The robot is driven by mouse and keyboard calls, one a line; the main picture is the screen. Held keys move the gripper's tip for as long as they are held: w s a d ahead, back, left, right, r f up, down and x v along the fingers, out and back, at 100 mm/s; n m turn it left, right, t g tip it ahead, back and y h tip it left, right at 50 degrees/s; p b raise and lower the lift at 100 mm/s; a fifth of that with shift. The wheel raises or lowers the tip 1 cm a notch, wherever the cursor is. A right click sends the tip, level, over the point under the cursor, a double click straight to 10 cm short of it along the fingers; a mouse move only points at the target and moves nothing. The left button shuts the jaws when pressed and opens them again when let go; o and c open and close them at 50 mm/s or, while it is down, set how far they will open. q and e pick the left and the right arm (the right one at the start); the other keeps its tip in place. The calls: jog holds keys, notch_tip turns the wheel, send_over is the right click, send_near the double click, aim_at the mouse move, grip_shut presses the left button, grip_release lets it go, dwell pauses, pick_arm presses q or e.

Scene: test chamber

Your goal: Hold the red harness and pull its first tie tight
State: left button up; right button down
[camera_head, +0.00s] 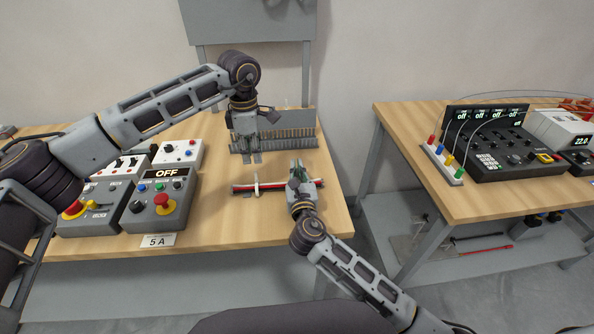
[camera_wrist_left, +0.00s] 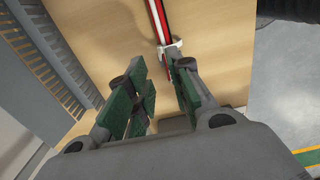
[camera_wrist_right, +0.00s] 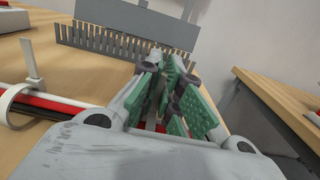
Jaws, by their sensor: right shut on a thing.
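The red harness (camera_head: 240,187), a bundle with red, black and white strands, lies on the wooden bench at its front right. A white tie (camera_head: 256,186) loops around it; in the right wrist view the tie's tail (camera_wrist_right: 29,60) stands upright. My right gripper (camera_head: 299,181) is shut on the harness to the right of this tie, and its fingers hide the part they hold. My left gripper (camera_head: 252,157) is open and empty, behind and above the harness. In the left wrist view, the tie (camera_wrist_left: 171,48) and harness (camera_wrist_left: 157,14) show beyond the open fingers (camera_wrist_left: 162,98).
A grey comb-like rack (camera_head: 290,125) stands behind the harness, close to my left gripper. Control boxes (camera_head: 160,203) with red buttons and an OFF display stand to the left. A second table (camera_head: 400,118) with instruments stands to the right across a gap.

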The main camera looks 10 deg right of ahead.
aim_at(256, 173)
pick_arm(q)
jog(key=shift+f, duration=0.15)
jog(key=shift+f, duration=4.15)
jog(key=shift+c, duration=0.4)
grip_shut()
